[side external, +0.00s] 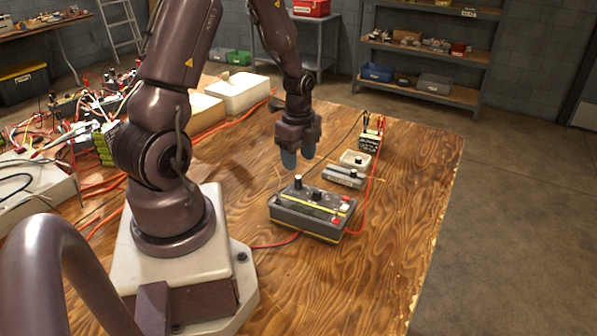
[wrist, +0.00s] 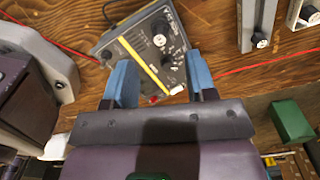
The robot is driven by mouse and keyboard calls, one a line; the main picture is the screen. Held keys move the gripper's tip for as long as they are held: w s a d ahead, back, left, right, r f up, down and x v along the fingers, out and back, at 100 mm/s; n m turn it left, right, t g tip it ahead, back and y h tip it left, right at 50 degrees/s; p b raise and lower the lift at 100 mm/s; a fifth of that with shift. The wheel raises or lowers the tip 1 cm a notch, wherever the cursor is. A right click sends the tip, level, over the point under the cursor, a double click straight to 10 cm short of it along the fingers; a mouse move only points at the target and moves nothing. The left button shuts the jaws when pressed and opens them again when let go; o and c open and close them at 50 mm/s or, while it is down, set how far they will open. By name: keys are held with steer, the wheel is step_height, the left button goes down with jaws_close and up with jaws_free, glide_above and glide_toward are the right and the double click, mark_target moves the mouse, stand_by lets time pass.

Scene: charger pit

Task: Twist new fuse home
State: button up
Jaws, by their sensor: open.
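A dark grey charger box (side external: 312,212) with a yellow stripe sits on the wooden bench. A black, white-topped cap (side external: 298,182) stands up from its top, with darker knobs and a red part beside it. I cannot tell which of these is the new fuse. My gripper (side external: 298,158) hangs above the box's far left side, blue fingertips pointing down, open and apart from it. In the wrist view, my gripper (wrist: 160,80) has its blue fingers spread with nothing held between them. The charger box (wrist: 125,45) lies beyond and partly between the fingers, with several knobs visible.
A small grey box (side external: 343,178) and a white dish (side external: 355,160) with a dark-topped part stand behind the charger. A terminal block (side external: 370,142) with leads stands farther back. Red cables (side external: 272,244) run along the bench. The bench's right side is clear.

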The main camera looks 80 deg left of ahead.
mark_target(299, 177)
steer(key=shift+f, duration=2.7)
steer(key=c, duration=0.8)
